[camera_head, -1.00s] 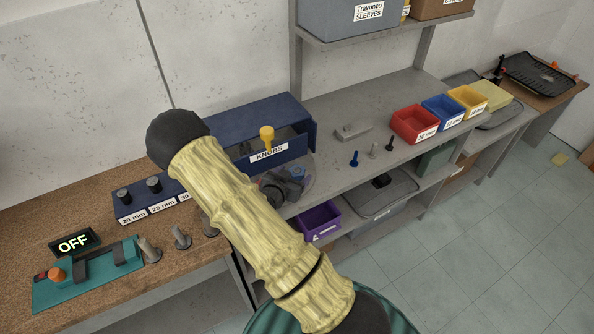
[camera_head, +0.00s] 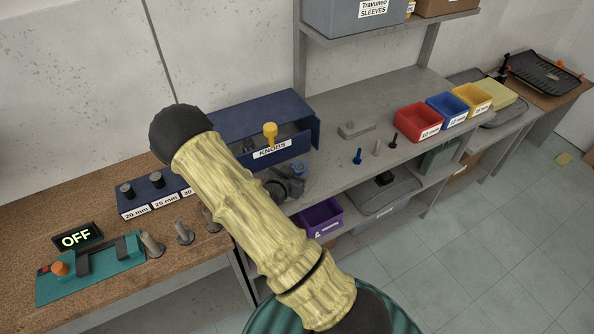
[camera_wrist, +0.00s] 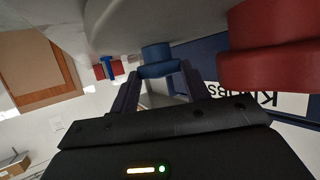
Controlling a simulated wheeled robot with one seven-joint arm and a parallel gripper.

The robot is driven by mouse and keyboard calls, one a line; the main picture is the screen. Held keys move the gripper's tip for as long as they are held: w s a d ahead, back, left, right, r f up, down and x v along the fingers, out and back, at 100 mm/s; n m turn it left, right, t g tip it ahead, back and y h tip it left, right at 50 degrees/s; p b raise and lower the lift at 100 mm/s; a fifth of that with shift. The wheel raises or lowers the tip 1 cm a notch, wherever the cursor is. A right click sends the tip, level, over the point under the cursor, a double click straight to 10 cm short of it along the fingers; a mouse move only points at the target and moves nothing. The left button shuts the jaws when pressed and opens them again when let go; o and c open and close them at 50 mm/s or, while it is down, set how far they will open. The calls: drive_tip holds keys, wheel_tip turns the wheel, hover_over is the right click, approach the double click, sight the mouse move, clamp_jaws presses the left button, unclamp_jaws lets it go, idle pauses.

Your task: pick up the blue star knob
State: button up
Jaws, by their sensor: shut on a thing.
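My gripper (camera_head: 292,176) is shut on a blue knob (camera_wrist: 157,62) in front of the right end of the knobs box. In the wrist view the blue knob sits between the two fingertips (camera_wrist: 160,82). In the head view a bit of the blue knob (camera_head: 301,167) shows beyond the dark gripper. Its star shape and stem cannot be made out. A second blue knob (camera_head: 357,156) stands on the grey shelf to the right, beside a grey knob (camera_head: 376,148) and a black one (camera_head: 393,139).
The blue knobs box (camera_head: 300,143) with a yellow knob (camera_head: 270,130) is behind my gripper. A large red thing (camera_wrist: 270,45) is close at right in the wrist view. Red (camera_head: 418,123), blue (camera_head: 447,109) and yellow bins stand at right. A purple bin (camera_head: 322,217) is below.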

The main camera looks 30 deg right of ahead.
wheel_tip(320, 180, up, 10)
drive_tip(key=b, duration=0.1)
idle(0.4)
idle(0.6)
